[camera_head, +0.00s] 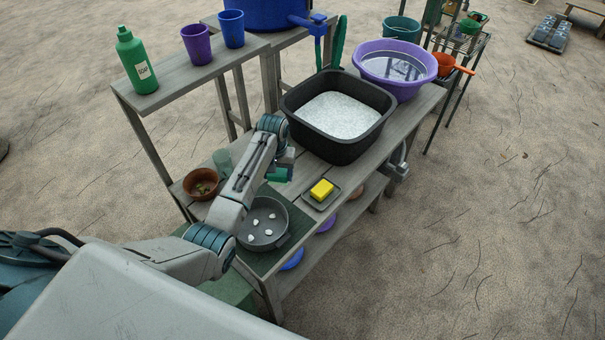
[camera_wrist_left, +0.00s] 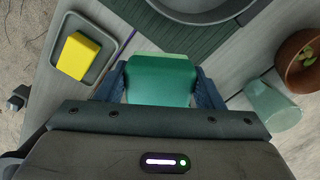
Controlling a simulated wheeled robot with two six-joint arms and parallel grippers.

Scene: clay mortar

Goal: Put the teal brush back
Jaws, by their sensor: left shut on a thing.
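My left gripper (camera_head: 283,172) is shut on the teal brush (camera_head: 278,175), above the bench between the black basin and the grey pan. In the left wrist view, the brush (camera_wrist_left: 160,82) shows as a teal block with a paler green far edge, between the two dark blue fingers of my left gripper (camera_wrist_left: 163,88). Its other parts are hidden by the gripper. A translucent teal cup (camera_head: 222,160) stands on the bench left of my wrist, and it also shows in the left wrist view (camera_wrist_left: 272,106). My right gripper is not in view.
A yellow sponge (camera_head: 321,189) lies in a grey dish (camera_head: 331,201). A grey pan (camera_head: 266,242) with white stones sits on a green mat. A brown bowl (camera_head: 201,183) stands at left. A black basin (camera_head: 352,150) and purple basin (camera_head: 422,55) stand farther along. A grey fitting (camera_head: 397,168) juts from the edge.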

